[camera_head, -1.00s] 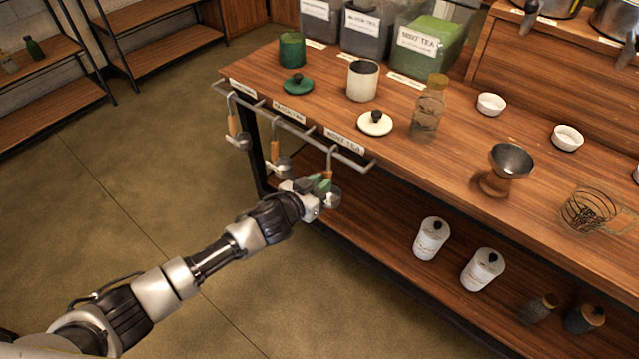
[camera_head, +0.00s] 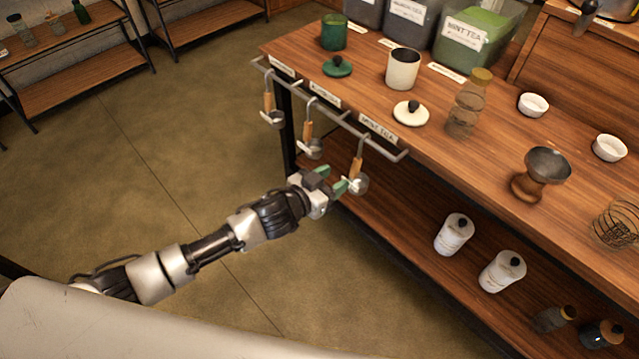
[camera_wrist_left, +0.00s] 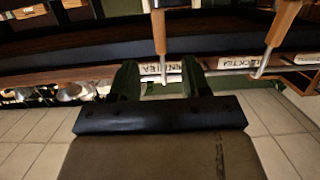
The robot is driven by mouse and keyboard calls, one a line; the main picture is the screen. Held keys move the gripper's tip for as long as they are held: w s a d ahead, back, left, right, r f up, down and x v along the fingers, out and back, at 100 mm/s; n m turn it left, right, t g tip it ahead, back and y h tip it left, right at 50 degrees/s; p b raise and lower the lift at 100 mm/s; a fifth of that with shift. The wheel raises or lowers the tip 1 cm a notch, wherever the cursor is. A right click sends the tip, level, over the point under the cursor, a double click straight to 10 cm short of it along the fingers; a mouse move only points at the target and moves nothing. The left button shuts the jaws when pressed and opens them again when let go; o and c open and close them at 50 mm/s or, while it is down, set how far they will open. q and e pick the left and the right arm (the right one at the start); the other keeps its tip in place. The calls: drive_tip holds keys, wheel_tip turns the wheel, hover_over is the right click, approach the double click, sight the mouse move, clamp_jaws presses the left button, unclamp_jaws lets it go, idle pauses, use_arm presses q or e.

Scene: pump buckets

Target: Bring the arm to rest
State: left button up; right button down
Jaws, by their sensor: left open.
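My left arm reaches in from the left in the head view. Its gripper (camera_head: 332,180) is open and empty, its green-tipped fingers apart. It is in front of the shelf table, low and just left of the scoop (camera_head: 357,168) under the MINT TEA label. That scoop hangs from the metal rail (camera_head: 335,118) by its hook, with a wooden handle. Two more scoops hang further left on the rail. In the left wrist view the two fingers (camera_wrist_left: 160,82) stand apart with nothing between them, wooden handles beyond. My right gripper is not in view.
The wooden table (camera_head: 455,150) carries a white canister (camera_head: 403,69), a green canister (camera_head: 334,33), lids, a glass jar and tea bins. White canisters (camera_head: 454,234) stand on its lower shelf. The floor (camera_head: 130,190) left of the table is clear.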

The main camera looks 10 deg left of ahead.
use_arm(q)
drive_tip(key=v, duration=0.4)
drive_tip(key=shift+s+a+r, duration=0.1)
drive_tip(key=shift+s+a, duration=0.15)
drive_tip(key=shift+s, duration=0.05)
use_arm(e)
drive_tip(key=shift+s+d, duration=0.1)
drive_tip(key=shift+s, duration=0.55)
